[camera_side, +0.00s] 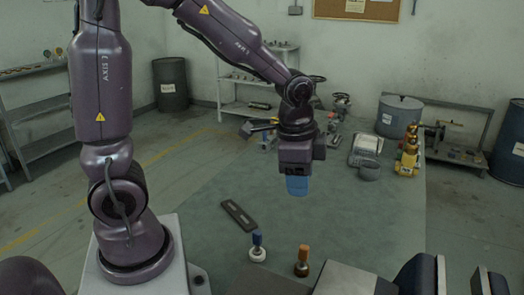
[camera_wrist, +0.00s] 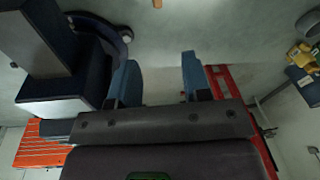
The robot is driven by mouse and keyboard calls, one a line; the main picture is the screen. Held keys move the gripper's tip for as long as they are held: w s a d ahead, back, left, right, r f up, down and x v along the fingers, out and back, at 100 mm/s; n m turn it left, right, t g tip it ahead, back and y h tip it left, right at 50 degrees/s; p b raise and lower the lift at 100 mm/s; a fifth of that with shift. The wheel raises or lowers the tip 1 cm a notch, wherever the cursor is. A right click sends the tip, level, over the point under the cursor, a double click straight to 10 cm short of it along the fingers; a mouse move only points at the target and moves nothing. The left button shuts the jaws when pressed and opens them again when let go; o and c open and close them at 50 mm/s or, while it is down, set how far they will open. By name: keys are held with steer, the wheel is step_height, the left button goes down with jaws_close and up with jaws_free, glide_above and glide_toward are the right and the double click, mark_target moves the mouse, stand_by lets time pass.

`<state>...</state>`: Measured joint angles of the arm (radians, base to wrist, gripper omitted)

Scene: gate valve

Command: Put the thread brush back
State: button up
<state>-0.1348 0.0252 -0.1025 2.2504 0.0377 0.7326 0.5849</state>
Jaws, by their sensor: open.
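My gripper (camera_side: 297,187) hangs over the green table, fingers down, above and apart from everything on it. In the wrist view its two blue fingers (camera_wrist: 158,80) are spread with nothing between them. I cannot tell whether either is the thread brush. A dark flat holder (camera_side: 238,215) with lighter slots lies left of my gripper. A small orange tip (camera_wrist: 157,3) shows at the wrist view's top edge.
A blue-and-grey vise-like fixture (camera_side: 415,272) fills the front right. The middle of the table is mostly clear.

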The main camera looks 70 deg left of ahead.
steer(key=s+d+r+n+t, duration=0.1)
steer(key=s+r+n+t, duration=0.3)
steer(key=s+r, duration=0.6)
steer(key=n, duration=0.2)
steer(key=shift+s+d+r+n, duration=0.2)
steer(key=shift+s+r+n, duration=0.1)
steer(key=shift+s, duration=0.1)
